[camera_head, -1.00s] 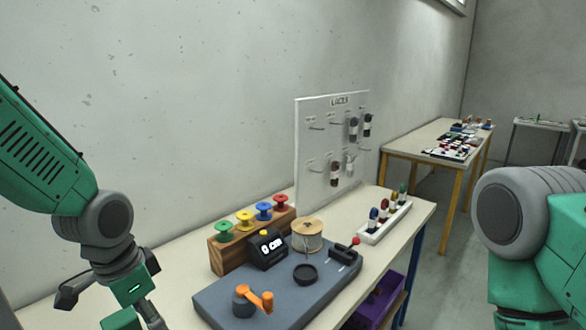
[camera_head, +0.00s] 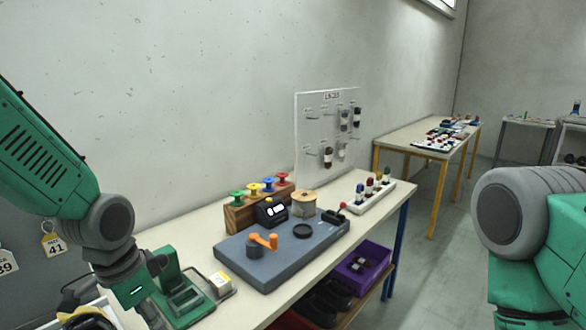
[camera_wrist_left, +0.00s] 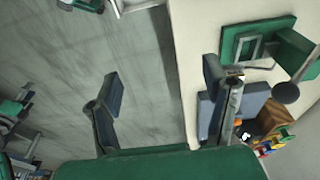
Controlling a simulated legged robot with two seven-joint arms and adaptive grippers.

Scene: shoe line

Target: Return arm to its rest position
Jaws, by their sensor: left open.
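My left arm comes in at the left of the head view, bent downward, with its wrist above the near left part of the bench (camera_head: 195,228). In the left wrist view my left gripper (camera_wrist_left: 163,92) has its two fingers wide apart with nothing between them. One finger is over the grey floor and the other is over the bench edge. My right arm shows only as a grey and green upper part at the right edge of the head view; its gripper is out of the picture.
A green fixture (camera_head: 182,298) stands close to my left wrist. Behind it are a grey mat (camera_head: 283,252) with an orange-handled crank (camera_head: 262,244), coloured spools (camera_head: 254,188) and a laces board (camera_head: 328,130). A purple bin (camera_head: 362,268) sits below. Floor (camera_head: 440,275) is clear at right.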

